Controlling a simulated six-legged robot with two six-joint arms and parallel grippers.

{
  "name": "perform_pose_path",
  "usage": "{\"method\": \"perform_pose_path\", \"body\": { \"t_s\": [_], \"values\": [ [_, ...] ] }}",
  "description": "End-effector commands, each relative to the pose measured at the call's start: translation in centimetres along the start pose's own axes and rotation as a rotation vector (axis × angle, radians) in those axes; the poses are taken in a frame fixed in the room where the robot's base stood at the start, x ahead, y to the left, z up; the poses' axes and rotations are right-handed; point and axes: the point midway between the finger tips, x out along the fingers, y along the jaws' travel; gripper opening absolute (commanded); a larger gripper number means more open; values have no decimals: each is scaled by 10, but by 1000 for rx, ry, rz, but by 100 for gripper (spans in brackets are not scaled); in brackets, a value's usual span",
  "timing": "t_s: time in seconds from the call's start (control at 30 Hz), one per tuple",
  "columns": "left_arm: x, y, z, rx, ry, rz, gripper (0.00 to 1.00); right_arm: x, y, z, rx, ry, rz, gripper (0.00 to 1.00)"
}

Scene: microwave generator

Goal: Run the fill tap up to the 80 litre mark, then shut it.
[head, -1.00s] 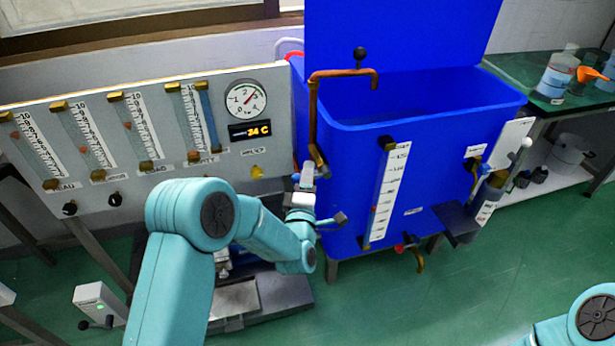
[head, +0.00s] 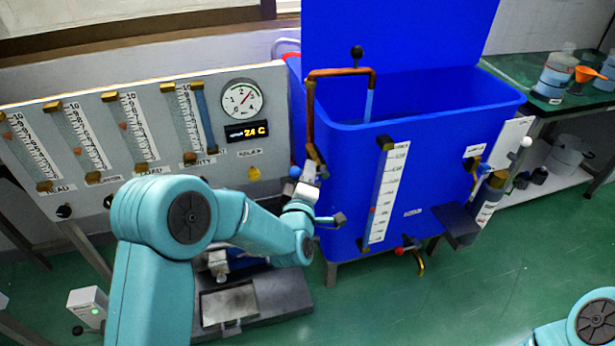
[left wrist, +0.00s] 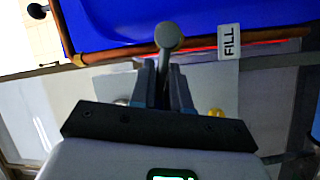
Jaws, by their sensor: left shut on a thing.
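The blue tank (head: 345,190) stands right of centre in the head view. A copper fill pipe (head: 311,110) rises at its left corner and bends over the rim. A thin blue stream (head: 369,105) falls from its spout into the tank. The white level scale (head: 385,195) is on the tank's front, with a small red mark low on it; its figures and the water level are too small to read. My left gripper (left wrist: 164,85) is shut on the grey, round-ended fill tap lever (left wrist: 169,37), beside the FILL label (left wrist: 229,42). My right gripper is out of view.
A panel with flow tubes and a round dial (head: 242,98) stands left of the tank. A red-handled drain tap (head: 400,250) and a dark ledge (head: 455,225) project from the tank's front. A bench with bottles (head: 555,75) is at the right.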

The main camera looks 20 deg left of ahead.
Motion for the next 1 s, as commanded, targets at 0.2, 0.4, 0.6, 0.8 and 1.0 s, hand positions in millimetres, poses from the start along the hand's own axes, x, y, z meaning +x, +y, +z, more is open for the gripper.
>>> {"method": "perform_pose_path", "body": {
  "t_s": [0.2,0.4,0.6,0.8,1.0],
  "values": [
    [2,0,-8,-5,21,1,35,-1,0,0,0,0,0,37],
    [1,0,-5,-5,15,2,37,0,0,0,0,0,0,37],
    [-7,1,-3,-5,10,2,37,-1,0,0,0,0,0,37],
    [-50,1,-2,-3,8,0,37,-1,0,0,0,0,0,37],
    [-105,0,-2,-3,9,0,37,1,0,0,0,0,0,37]
  ]
}}
